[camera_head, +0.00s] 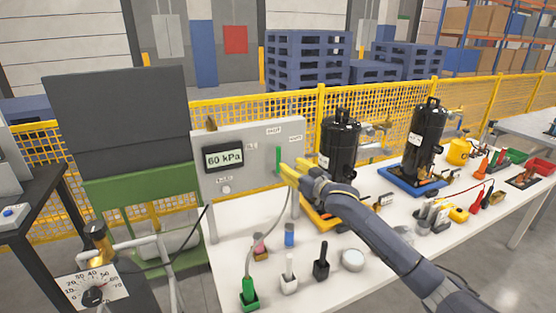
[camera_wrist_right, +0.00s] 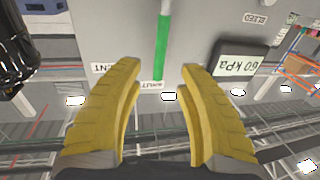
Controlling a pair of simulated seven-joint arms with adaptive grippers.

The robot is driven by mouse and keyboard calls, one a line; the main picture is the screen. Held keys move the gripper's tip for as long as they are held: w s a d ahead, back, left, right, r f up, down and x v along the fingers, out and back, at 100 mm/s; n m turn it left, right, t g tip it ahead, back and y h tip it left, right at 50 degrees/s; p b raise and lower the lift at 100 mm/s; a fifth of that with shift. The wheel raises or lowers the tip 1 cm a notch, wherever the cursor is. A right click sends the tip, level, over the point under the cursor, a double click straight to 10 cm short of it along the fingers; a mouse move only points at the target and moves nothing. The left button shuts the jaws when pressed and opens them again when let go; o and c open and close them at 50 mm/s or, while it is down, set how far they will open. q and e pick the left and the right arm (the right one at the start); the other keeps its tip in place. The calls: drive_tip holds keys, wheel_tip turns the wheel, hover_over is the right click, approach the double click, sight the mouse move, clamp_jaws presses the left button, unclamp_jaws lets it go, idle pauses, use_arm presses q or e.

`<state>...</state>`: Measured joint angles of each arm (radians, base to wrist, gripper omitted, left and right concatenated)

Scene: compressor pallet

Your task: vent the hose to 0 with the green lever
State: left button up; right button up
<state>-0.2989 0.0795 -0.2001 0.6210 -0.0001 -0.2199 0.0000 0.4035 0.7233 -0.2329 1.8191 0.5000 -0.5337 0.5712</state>
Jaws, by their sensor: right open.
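The green lever (camera_head: 278,160) stands upright on the front of a grey panel (camera_head: 235,145). In the right wrist view the green lever (camera_wrist_right: 161,45) reaches in between my fingertips, with a gap on both sides. My right gripper (camera_head: 287,170) is open in front of the panel, its yellow fingers around the lever's end; it also shows in the right wrist view (camera_wrist_right: 160,70). The display (camera_head: 224,157) on the panel reads 60 kPa. A pale hose (camera_head: 274,229) curves down to a green holder (camera_head: 249,296). My left gripper is not in view.
Two black compressors (camera_head: 339,145) (camera_head: 427,140) stand on the white table right of the panel. Small holders, a blue cylinder (camera_head: 289,235) and a round grey disc (camera_head: 352,260) lie below my right arm. A yellow mesh fence (camera_head: 235,105) runs behind.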

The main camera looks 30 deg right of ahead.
hover_over(278, 175)
drive_tip(key=w, duration=0.1)
drive_tip(key=shift+d, duration=0.25)
drive_tip(key=shift+o, duration=0.3)
clamp_jaws()
idle(0.4)
